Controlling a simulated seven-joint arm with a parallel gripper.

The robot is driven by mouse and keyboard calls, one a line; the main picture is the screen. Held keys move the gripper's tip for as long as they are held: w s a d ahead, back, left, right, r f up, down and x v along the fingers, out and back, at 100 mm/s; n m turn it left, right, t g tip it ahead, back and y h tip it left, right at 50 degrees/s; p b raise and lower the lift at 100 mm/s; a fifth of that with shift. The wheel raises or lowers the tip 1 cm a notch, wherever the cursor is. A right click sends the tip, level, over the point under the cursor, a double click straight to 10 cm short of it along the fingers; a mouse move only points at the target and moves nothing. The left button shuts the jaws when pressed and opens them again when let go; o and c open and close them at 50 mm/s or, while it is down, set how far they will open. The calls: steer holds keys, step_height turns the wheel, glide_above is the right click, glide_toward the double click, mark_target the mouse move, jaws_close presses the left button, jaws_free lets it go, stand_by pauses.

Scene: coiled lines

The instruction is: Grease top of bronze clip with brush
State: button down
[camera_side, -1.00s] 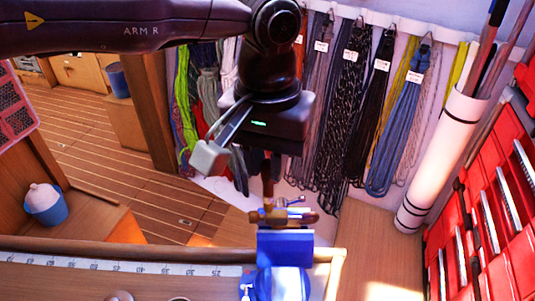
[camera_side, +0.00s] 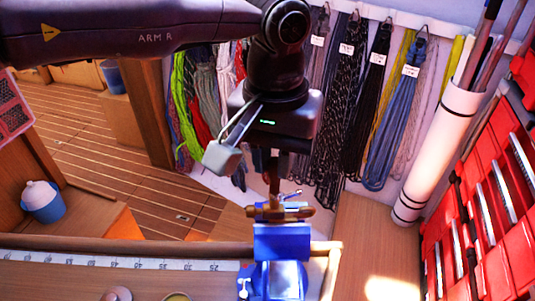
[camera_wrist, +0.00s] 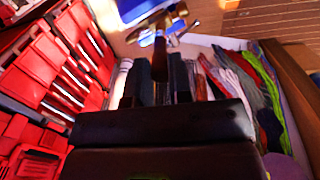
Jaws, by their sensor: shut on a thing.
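A bronze clip (camera_side: 280,212) sits at the top of a blue vise (camera_side: 282,243) on the bench; the clip also shows in the wrist view (camera_wrist: 168,27). My gripper (camera_side: 275,158) is above it, pointing down. In the wrist view my gripper (camera_wrist: 158,85) is shut on a brush, whose brown shaft (camera_wrist: 159,60) stands between the two dark fingers. The brush (camera_side: 274,186) hangs roughly upright and its lower end meets the clip in the picture. I cannot tell whether the bristles touch the clip's top; they are not clearly visible.
A ruler strip (camera_side: 130,264) runs along the bench. A round pinkish item (camera_side: 117,294) and a yellowish round rim (camera_side: 177,297) show at the bottom edge. Coiled lines (camera_side: 335,110) hang behind my gripper. A white tube (camera_side: 436,150) and red bins (camera_side: 492,200) stand right.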

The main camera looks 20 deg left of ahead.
steer(key=shift+d, duration=0.1)
steer(key=shift+w+d, duration=0.15)
steer(key=shift+d, duration=0.35)
stand_by(0.4)
steer(key=shift+s+a+f, duration=0.1)
steer(key=shift+s+a, duration=0.1)
steer(key=shift+a, duration=0.5)
steer(key=shift+s+a, duration=0.2)
steer(key=shift+a, duration=0.4)
steer(key=shift+w+d, duration=0.25)
steer(key=shift+d, duration=0.45)
